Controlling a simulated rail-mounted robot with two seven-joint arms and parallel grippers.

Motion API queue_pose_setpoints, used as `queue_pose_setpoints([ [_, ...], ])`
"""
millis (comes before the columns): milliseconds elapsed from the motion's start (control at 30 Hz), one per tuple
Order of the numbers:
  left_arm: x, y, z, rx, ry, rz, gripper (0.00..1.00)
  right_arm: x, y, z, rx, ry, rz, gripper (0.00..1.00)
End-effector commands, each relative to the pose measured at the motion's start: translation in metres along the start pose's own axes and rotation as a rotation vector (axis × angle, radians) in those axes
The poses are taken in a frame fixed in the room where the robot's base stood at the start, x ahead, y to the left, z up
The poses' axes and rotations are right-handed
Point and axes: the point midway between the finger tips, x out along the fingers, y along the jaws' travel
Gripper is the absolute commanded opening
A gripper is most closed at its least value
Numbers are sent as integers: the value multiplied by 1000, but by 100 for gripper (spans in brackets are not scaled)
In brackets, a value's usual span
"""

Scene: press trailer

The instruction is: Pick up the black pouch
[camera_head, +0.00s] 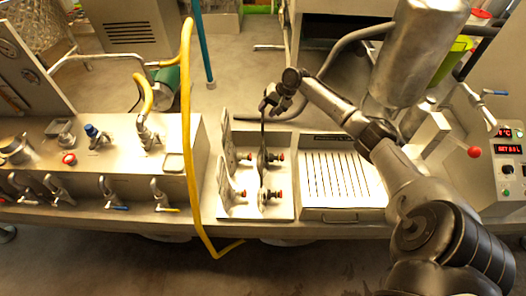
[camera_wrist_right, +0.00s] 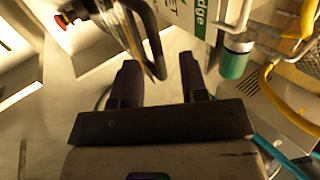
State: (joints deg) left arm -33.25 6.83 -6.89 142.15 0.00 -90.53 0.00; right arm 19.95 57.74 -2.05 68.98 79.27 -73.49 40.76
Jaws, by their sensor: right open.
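I cannot make out a black pouch for certain in either view. My right gripper (camera_head: 270,104) is above the back edge of the bench, over the top of a thin dark upright plate (camera_head: 263,150). In the right wrist view, the two dark fingers of my right gripper (camera_wrist_right: 160,72) stand apart with a gap between them. A dark curved edge (camera_wrist_right: 153,38) reaches down toward this gap; I cannot tell whether it touches a finger. My left gripper is not in view.
A light upright plate (camera_head: 227,160) stands left of the dark one, with red-tipped knobs nearby. A ribbed tray (camera_head: 340,178) lies to the right. A yellow hose (camera_head: 187,120) arches over the bench at left. A control box (camera_head: 510,165) stands at far right.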

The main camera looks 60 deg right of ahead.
Motion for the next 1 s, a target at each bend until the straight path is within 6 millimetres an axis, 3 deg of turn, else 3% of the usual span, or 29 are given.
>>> queue_pose_setpoints([
  [233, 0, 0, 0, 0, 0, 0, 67, 32, 1, 2, 1, -1, -2, 40],
  [500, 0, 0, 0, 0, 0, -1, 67, 36, 2, 2, 0, 0, 1, 39],
  [900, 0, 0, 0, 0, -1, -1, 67, 35, 2, 2, 0, 0, 0, 1],
  [1000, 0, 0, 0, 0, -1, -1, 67, 35, 2, 2, 0, 0, 0, 0],
])
